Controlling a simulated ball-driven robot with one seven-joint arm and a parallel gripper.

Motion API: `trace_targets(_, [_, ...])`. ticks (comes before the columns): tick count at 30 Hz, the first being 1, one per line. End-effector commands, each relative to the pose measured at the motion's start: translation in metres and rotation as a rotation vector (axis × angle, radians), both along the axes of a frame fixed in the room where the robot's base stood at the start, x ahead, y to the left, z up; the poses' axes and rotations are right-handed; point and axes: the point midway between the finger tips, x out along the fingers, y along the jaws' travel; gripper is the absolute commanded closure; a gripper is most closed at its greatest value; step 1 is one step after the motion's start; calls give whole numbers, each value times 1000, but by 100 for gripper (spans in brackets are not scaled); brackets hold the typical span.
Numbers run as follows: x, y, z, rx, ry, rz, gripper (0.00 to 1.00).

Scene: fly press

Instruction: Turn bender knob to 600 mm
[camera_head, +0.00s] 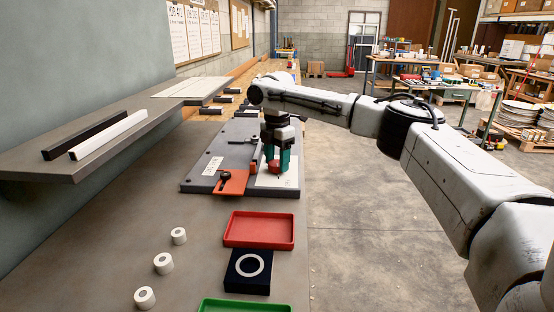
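The bender appears to be the grey plate fixture (228,152) on the bench, with a white label (212,166), an orange-red bracket (233,183) and a small black knob (225,177) on that bracket. My gripper (276,167) points down over the right part of the fixture, with teal fingers. A red part (273,168), possibly a knob, shows at the fingertips above a white plate (262,181). The fingers overlap it in view; whether they clamp it is unclear. I cannot read any mm scale.
A red tray (231,241), a dark block with a pale ring (237,287), a green tray (245,307) and white rings (163,263) lie nearer on the bench. A grey shelf (60,172) overhangs at left. Open floor lies right of the bench.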

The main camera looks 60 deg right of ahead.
Motion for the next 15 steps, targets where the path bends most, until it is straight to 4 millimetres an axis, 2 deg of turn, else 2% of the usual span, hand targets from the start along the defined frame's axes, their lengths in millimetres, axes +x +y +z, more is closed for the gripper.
trace_targets(1, [0, 0, 0, 0, 0, 0, 48])
trace_targets(9, [0, 0, 0, 0, 0, 0, 74])
trace_targets(15, [0, 0, 1, 1, 0, -9, 76])
